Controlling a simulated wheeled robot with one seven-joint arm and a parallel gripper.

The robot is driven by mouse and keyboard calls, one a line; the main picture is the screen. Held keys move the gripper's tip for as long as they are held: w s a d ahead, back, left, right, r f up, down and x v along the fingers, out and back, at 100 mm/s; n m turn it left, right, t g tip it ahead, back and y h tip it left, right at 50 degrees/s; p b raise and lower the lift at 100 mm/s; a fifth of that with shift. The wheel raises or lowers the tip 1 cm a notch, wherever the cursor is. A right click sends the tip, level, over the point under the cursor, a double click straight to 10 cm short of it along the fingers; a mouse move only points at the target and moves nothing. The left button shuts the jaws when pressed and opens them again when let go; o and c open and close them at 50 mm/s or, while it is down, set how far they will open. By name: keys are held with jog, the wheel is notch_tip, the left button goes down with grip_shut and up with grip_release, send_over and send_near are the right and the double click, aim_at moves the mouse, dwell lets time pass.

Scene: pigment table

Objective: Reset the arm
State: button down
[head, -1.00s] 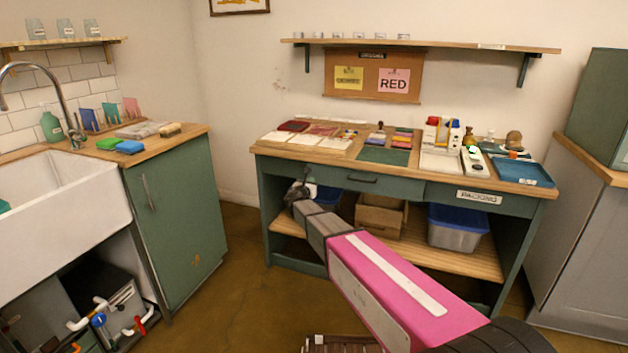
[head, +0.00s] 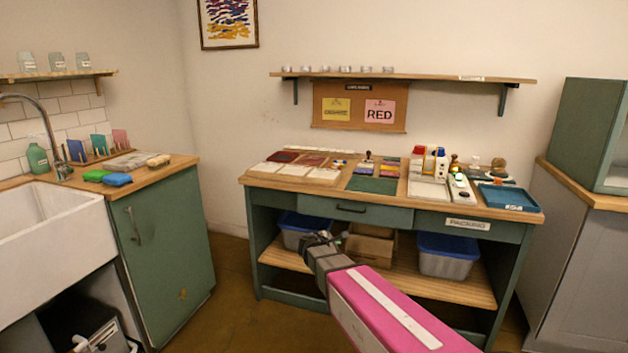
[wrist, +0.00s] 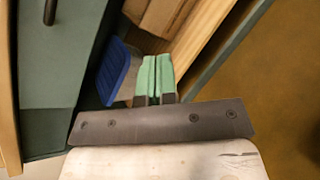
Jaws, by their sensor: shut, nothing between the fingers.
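My gripper (wrist: 154,80) shows in the wrist view with its two green fingers side by side, shut and empty. In the head view my gripper (head: 318,238) is small and dark at the end of my pink and grey arm. It is in front of the packing table (head: 385,218), below its drawer and near the open lower shelf. It looks apart from the table, though the exact distance is hard to tell.
Blue-lidded bins (head: 446,255) and a cardboard box (head: 369,246) stand on the lower shelf. A blue tray (head: 510,198) and pigment items sit on the tabletop. The sink cabinet (head: 163,250) is at left, a grey cabinet (head: 570,260) at right. Brown floor (head: 228,295) is clear between.

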jog(key=s+d+f+m+g+y, duration=0.1)
jog(key=s+d+f+m+g, duration=0.2)
jog(key=s+d+m, duration=0.3)
jog(key=s+d+f+m+g+y, duration=0.1)
jog(key=s+d+f+m+g, duration=0.3)
jog(key=s, duration=0.4)
jog(key=s+d+m+g+y, duration=0.1)
jog(key=s+m+g+y, duration=0.2)
jog(key=s+m+y, duration=0.3)
jog(key=s+m, duration=0.4)
jog(key=s, duration=0.1)
jog(key=shift+s+f, duration=0.15)
jog(key=shift+f, duration=0.1)
